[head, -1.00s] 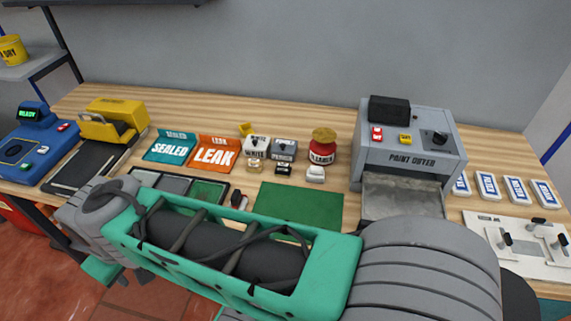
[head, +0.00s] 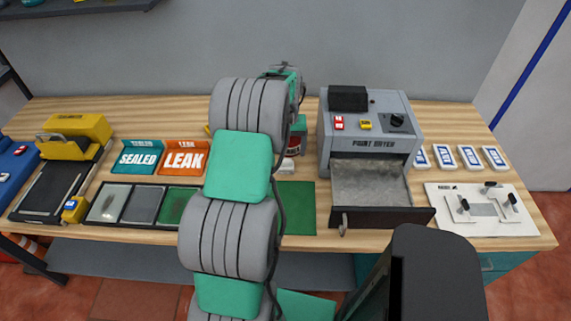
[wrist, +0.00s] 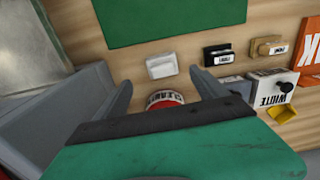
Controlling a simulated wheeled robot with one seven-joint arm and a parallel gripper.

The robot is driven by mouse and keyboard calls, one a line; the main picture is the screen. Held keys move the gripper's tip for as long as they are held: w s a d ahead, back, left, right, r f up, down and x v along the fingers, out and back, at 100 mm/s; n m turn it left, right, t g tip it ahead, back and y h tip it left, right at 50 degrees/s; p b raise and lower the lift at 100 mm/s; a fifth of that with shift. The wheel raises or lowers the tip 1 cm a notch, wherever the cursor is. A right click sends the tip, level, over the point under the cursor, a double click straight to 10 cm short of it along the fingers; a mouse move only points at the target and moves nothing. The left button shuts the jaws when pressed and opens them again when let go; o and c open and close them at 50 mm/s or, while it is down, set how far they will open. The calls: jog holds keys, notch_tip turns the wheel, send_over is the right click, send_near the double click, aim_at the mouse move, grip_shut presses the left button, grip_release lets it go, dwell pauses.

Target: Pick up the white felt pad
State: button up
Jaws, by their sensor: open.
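The white felt pad (wrist: 162,65) is a small white block on the wooden table, below the green mat in the wrist view. In the head view it shows only partly, beside my arm (head: 286,164). My gripper (wrist: 162,90) is open and empty above the table. Its two grey fingers point toward the pad's sides in the wrist view, with the pad just past the fingertips, between them. I cannot tell the height left. In the head view my arm hides the gripper's fingers.
A dark pad (wrist: 218,55) and a tan pad (wrist: 268,47) sit in a row beside the white one. A red-labelled cleaner container (wrist: 165,99) and a white dispenser (wrist: 272,88) stand close by. The paint dryer (head: 370,135) is to the right. The green mat (head: 298,205) is clear.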

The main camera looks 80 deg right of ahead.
aim_at(285, 160)
jog(key=f+p, duration=0.1)
jog(key=f, duration=0.2)
jog(key=f+p, duration=0.1)
jog(key=f, duration=0.2)
jog(key=shift+w+f, duration=0.2)
jog(key=shift+f, duration=0.15)
jog(key=c, duration=1.4)
jog(key=shift+c, duration=0.2)
jog(key=shift+r, duration=0.2)
